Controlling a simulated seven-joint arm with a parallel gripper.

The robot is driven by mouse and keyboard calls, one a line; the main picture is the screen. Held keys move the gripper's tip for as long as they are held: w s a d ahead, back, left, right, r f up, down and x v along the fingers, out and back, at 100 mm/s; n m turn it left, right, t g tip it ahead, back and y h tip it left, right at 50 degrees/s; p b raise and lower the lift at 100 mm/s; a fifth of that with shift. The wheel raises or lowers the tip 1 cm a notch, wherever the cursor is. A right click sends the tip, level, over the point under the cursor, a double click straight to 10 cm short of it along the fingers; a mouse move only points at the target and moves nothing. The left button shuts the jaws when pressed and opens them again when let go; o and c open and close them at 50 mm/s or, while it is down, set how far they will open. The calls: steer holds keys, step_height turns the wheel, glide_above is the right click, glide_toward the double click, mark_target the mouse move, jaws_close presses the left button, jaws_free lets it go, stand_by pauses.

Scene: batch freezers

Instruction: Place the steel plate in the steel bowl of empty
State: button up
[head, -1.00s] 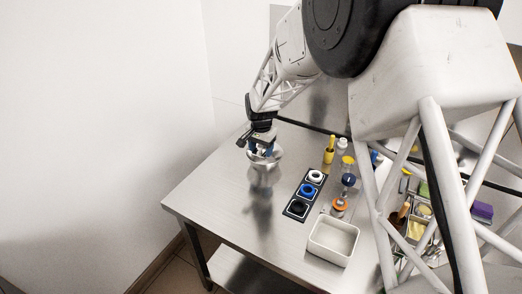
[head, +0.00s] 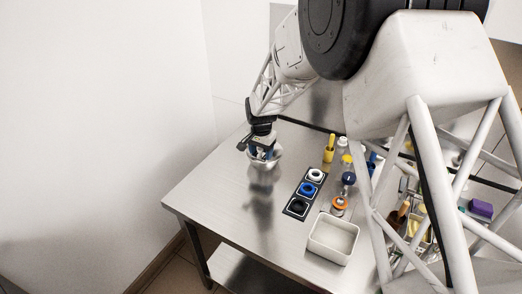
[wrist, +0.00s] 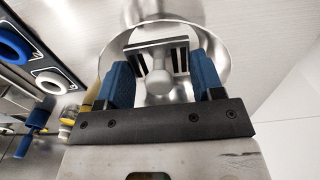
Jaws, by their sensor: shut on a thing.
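My gripper (head: 263,155) is over the left back part of the steel table. In the wrist view, its two blue fingers (wrist: 163,80) are closed around a shiny steel piece with a flat bar and a round knob (wrist: 158,84), which I take to be the steel plate. The round rim of the steel bowl (wrist: 222,38) shows behind and around the fingertips. In the head view, the shiny bowl (head: 277,160) is partly hidden by my gripper. I cannot tell whether the held piece touches the bowl.
A black holder (head: 297,209) with white, blue and black rings lies to the right. A white rectangular tub (head: 333,239) stands at the front right. A yellow container (head: 329,150) and several small items stand behind. The table (head: 225,208) is clear at left and front.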

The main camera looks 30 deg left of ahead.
steer(key=o, duration=1)
step_height(320, 180, up, 13)
steer(key=shift+r, duration=0.1)
stand_by(0.3)
stand_by(0.8)
